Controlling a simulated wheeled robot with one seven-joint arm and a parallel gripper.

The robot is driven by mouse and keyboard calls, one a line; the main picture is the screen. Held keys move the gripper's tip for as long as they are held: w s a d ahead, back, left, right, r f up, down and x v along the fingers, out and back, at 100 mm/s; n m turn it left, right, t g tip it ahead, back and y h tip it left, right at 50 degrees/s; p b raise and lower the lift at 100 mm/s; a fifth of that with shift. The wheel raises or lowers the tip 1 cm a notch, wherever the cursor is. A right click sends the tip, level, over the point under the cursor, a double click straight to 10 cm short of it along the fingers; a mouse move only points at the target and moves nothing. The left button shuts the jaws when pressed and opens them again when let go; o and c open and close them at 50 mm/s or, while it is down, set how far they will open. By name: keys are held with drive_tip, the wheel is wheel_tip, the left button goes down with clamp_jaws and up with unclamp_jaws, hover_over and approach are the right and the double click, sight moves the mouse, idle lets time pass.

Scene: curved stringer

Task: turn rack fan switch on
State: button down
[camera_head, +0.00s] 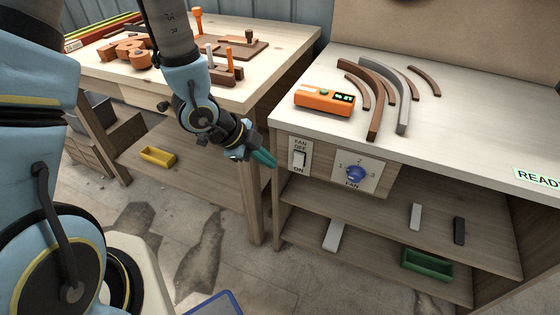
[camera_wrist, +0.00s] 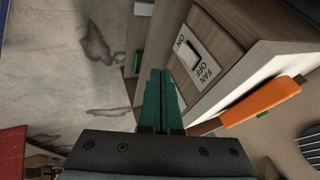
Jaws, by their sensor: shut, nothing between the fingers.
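In the wrist view the switch plate (camera_wrist: 200,57) appears rotated, with ON at upper left and FAN OFF at lower right. I cannot tell clearly which way the rocker is tipped. My gripper (camera_head: 266,159) is shut and empty, just left of the switch plate in the head view. Its teal fingers (camera_wrist: 160,85) are together in the wrist view, beside the bench front and apart from the rocker.
A blue fan dial (camera_head: 355,174) is right of the switch. An orange device (camera_head: 325,99) and curved strips (camera_head: 403,105) lie on the bench top. The left table (camera_head: 240,95) holds wooden parts. Bare floor (camera_head: 190,240) lies below and between.

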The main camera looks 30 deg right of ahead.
sight(299, 160)
drive_tip(key=d+f, duration=0.2)
drive_tip(key=w+d+f+p, duration=0.1)
drive_tip(key=d+f, duration=0.2)
drive_tip(key=d+f+p, duration=0.1)
drive_tip(key=d+f, duration=0.2)
drive_tip(key=shift+w+d, duration=0.25)
drive_tip(key=shift+w, duration=0.05)
